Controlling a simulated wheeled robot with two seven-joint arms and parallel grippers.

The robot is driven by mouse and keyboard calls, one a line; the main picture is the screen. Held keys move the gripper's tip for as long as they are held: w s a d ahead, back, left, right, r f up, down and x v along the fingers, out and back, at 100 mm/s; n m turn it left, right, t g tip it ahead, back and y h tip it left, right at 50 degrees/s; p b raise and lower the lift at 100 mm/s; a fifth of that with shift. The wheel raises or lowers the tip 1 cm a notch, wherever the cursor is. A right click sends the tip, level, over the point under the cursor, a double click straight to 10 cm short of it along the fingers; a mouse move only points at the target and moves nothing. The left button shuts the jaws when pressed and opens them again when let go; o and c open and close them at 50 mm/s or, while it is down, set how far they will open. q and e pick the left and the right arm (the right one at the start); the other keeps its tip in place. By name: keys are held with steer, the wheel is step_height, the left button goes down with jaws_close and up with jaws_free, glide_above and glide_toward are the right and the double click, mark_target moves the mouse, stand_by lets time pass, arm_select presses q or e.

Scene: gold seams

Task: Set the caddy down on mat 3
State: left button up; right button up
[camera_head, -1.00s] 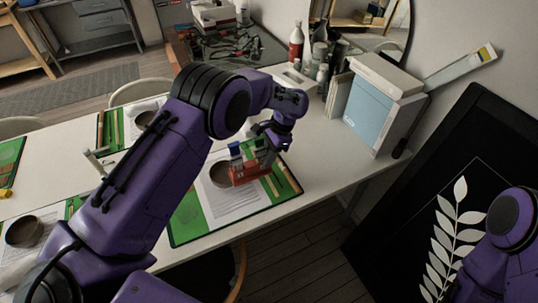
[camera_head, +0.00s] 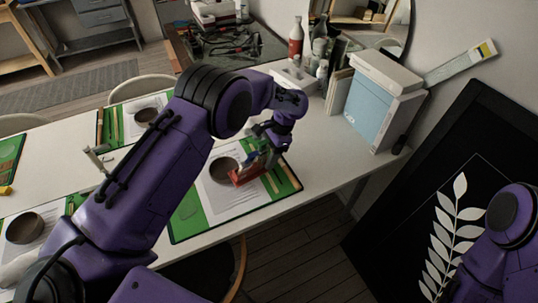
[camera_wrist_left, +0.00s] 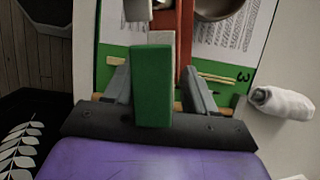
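The red caddy (camera_head: 247,176) is over the right part of the nearest green-edged mat (camera_head: 187,222), beside a dark bowl (camera_head: 222,170). In the left wrist view this mat (camera_wrist_left: 115,65) bears the digit 3. My left gripper (camera_head: 262,158) comes down on the caddy from above, its fingers close on either side. A green block (camera_wrist_left: 152,88) stands between the fingers (camera_wrist_left: 158,75) in the left wrist view, with the red caddy side (camera_wrist_left: 186,30) beyond. The fingertip contact is hidden, as is any gap under the caddy. My right gripper is out of view.
A paper sheet (camera_head: 228,200) lies on the mat. A white rolled item (camera_wrist_left: 282,102) lies near the mat's edge. Other mats and bowls (camera_head: 147,115) lie to the left. A blue-and-white box (camera_head: 375,115) and bottles (camera_head: 296,40) stand at the back right. Bare table lies right of the mat.

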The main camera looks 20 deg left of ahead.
arm_select(q)
steer(key=shift+r, duration=0.3)
steer(key=b+v, duration=0.1)
steer(key=v, duration=1.1)
steer(key=shift+r+b, duration=0.3)
